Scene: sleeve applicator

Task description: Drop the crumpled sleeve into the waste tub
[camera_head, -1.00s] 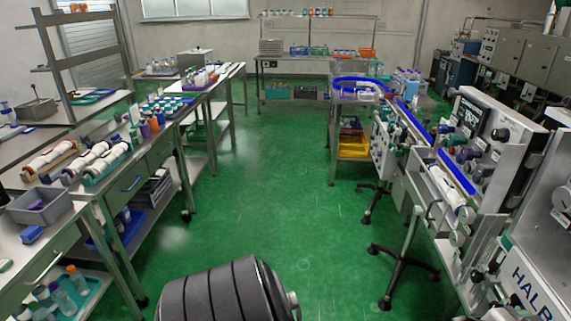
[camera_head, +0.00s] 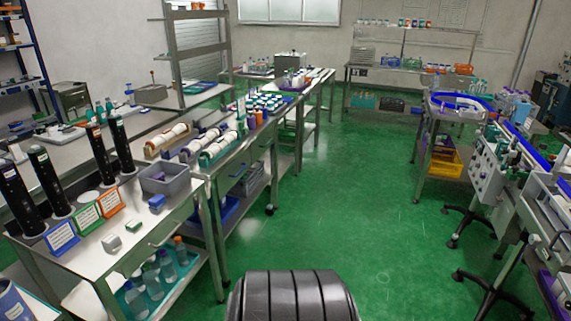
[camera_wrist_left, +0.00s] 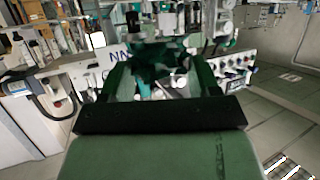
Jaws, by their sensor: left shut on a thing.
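My left gripper (camera_wrist_left: 160,72) shows in the left wrist view, its two dark fingers closed on a crumpled dark teal sleeve (camera_wrist_left: 158,57). The sleeve is bunched between and beyond the fingertips. Neither this gripper nor the sleeve shows in the head view. A grey open tub (camera_head: 171,187), which looks like the waste tub, stands on the near left bench in the head view. A small purple thing lies inside it. The left gripper's distance from the tub cannot be told. My right gripper is not in view.
The green floor (camera_head: 345,205) is clear in the middle.

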